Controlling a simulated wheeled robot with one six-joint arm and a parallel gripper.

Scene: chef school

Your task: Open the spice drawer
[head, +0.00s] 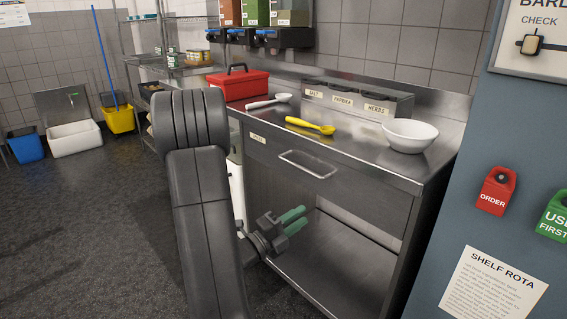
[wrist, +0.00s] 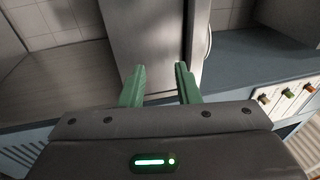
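The spice drawer (head: 275,157) is a grey steel front just under the counter top in the head view. It looks shut and has a small pale label (head: 257,138) at its left. Its bar handle (head: 307,165) sticks out from the middle of the front. My gripper (head: 300,218) has green fingers and shows below the handle, in front of the open lower part of the counter, apart from the handle. In the wrist view my gripper (wrist: 160,67) has its fingertips apart with nothing between them. The drawer and handle cannot be made out there.
On the steel counter (head: 352,150) stand a red toolbox (head: 232,84), a white spoon (head: 268,101), a yellow spoon (head: 310,126), labelled spice bins (head: 343,100) and a white bowl (head: 409,135). A blue-grey wall (head: 430,245) bounds the right. Dark floor (head: 95,220) is clear at left.

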